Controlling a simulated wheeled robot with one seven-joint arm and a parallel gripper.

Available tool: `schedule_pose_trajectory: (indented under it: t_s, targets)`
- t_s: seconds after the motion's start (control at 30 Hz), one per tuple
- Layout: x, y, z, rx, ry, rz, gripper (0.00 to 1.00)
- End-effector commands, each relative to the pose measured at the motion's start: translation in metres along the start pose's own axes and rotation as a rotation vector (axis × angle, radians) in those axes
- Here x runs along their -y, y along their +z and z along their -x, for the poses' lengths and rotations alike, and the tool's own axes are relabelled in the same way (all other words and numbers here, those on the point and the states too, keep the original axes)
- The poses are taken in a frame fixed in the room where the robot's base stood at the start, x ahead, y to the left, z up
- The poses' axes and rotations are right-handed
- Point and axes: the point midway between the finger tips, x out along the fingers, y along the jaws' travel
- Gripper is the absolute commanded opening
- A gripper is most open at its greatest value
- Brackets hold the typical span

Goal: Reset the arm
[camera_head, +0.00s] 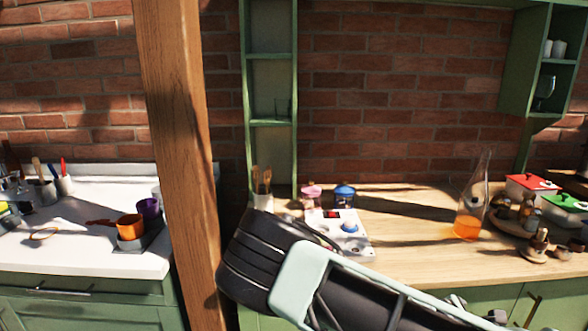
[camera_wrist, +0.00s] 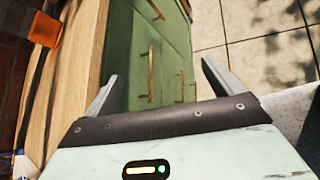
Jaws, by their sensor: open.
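My gripper (camera_wrist: 160,92) is open and empty in the wrist view. Its two grey fingers stand wide apart, with green cabinet fronts (camera_wrist: 142,50) and paving behind them. Nothing lies between the fingers. In the head view my arm crosses the lower middle, in front of the wooden counter (camera_head: 412,250). The fingers cannot be made out clearly in that view.
A wooden post (camera_head: 178,150) stands left of my arm. On the counter are a glass flask with orange liquid (camera_head: 467,226), a tray with a blue item (camera_head: 327,236), and red (camera_head: 531,184) and green (camera_head: 566,208) lidded pots.

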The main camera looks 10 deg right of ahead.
Motion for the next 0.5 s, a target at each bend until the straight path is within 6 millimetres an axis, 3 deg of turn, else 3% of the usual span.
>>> schedule_pose_trajectory:
  t_s: [0.1, 0.3, 0.5]
  targets:
    - [0.031, -0.041, 0.028, -0.137, -0.167, -0.139, 0.92]
    - [0.059, -0.095, 0.102, -0.328, -0.415, -0.315, 0.92]
    - [0.063, -0.119, 0.195, -0.490, -0.611, -0.426, 0.92]
